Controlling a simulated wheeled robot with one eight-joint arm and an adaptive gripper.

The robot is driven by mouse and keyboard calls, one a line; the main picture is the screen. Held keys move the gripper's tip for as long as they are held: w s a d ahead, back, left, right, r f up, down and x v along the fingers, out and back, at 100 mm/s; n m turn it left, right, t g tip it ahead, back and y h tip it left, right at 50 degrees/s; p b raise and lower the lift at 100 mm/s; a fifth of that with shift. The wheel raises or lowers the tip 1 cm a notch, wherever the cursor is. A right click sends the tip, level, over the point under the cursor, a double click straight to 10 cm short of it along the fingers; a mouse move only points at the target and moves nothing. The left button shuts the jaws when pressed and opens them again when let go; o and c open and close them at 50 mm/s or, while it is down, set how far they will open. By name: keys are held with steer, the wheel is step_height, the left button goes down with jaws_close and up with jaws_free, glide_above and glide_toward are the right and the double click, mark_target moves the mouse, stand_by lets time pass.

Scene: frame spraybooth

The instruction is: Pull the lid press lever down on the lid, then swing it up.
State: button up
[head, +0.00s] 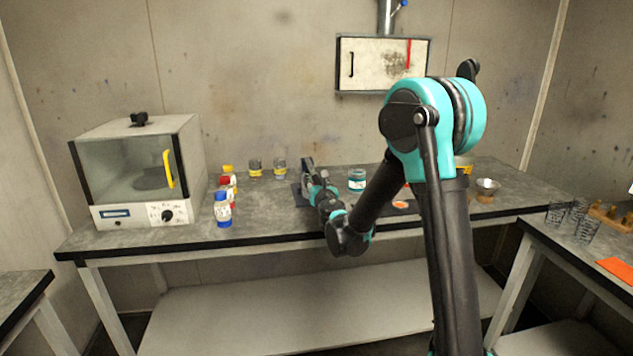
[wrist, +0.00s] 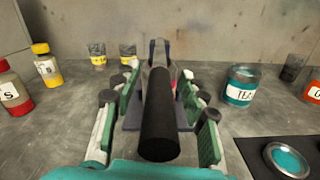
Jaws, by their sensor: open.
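The lid press (head: 307,172) stands on the bench near the back, partly hidden behind my gripper in the head view. Its lever (wrist: 160,125) has a thick black grip that points toward the wrist camera. My gripper (wrist: 160,78) is open, with its green and grey fingers on both sides of the lever. Gaps show between the fingers and the black grip. In the head view my gripper (head: 318,190) is at the press, low over the bench. Whatever lies under the lever is hidden.
A teal labelled jar (wrist: 240,86) stands right of the press. A round lid with a teal centre (wrist: 288,160) lies on a black mat at the right. Several bottles (head: 222,210) and small jars stand left, beside a glass-fronted oven (head: 140,170).

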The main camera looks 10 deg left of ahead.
steer(key=shift+c, duration=0.4)
jaws_close()
